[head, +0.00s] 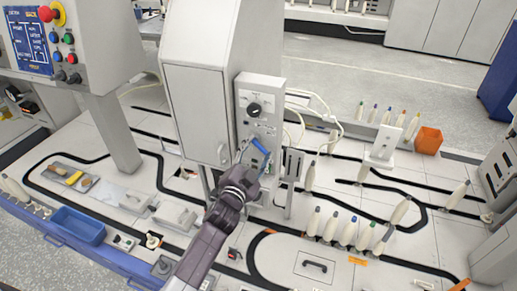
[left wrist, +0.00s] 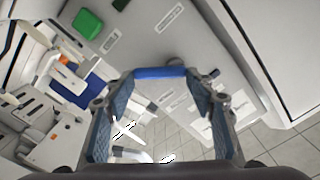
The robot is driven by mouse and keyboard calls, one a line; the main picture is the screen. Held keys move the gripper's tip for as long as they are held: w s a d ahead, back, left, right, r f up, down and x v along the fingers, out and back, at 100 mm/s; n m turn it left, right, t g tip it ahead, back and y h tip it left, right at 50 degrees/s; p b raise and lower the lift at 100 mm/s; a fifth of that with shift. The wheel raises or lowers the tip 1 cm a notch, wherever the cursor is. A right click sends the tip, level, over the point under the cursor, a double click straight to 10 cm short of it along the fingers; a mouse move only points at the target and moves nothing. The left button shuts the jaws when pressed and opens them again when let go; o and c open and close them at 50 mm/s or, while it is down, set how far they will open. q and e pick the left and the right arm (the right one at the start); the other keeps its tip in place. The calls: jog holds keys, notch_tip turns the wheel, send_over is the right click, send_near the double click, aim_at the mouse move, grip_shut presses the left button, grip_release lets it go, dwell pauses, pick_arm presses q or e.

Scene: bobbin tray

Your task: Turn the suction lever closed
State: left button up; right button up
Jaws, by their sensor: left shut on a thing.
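The suction lever (head: 260,146) has a blue handle on the lower part of the grey control panel (head: 271,92) of the tall machine. In the head view it slants up to the right. In the left wrist view the blue handle (left wrist: 160,72) lies across between the fingertips. My left gripper (head: 250,163) is shut on this handle, and its dark arm rises from the bottom of the picture. The gripper hides the lower part of the lever and its pivot. My right gripper is not in view.
A black knob (head: 254,109) sits above the lever on the panel. White bobbins (head: 361,237) stand along black tracks on the table. An orange box (head: 428,140) stands at the right, a blue tray (head: 77,226) at the left. A button console (head: 62,38) rises at the upper left.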

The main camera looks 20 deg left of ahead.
pick_arm(q)
jog(key=shift+a+f+m+b, duration=0.15)
jog(key=shift+a+f+m, duration=0.1)
jog(key=shift+m, duration=1.4)
jog(key=shift+a+f+m+b, duration=0.1)
jog(key=shift+a+f+m, duration=0.15)
jog(key=shift+m, duration=1.35)
jog(key=shift+a+f+m+b, duration=0.15)
jog(key=shift+a+f+m, duration=0.1)
jog(key=shift+m, duration=1.4)
jog(key=o, duration=1.2)
jog(key=shift+c, duration=0.2)
jog(key=s, duration=1.2)
jog(key=shift+a, duration=0.25)
